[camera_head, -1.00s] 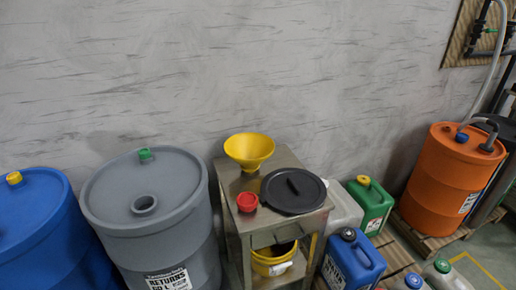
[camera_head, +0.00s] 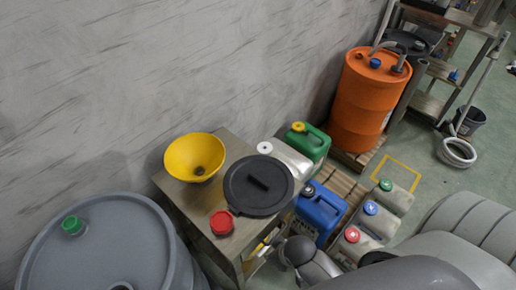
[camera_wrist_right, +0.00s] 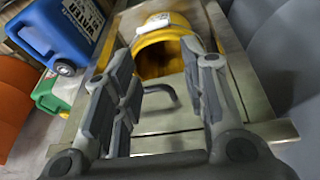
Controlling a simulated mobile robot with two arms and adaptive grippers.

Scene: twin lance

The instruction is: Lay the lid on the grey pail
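The black round lid (camera_head: 258,187) with a bar handle lies flat on top of the metal stand (camera_head: 226,150). In the right wrist view my right gripper (camera_wrist_right: 165,75) is open and empty, facing the stand's front. The lid does not show there. My left gripper is not in view.
A yellow funnel (camera_head: 195,158) and red cap (camera_head: 222,222) share the stand top with the lid. A yellow pail (camera_wrist_right: 185,28) sits inside the stand. Blue (camera_head: 320,212) and green (camera_head: 308,143) canisters, a grey drum (camera_head: 105,245) and an orange drum (camera_head: 362,105) surround it.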

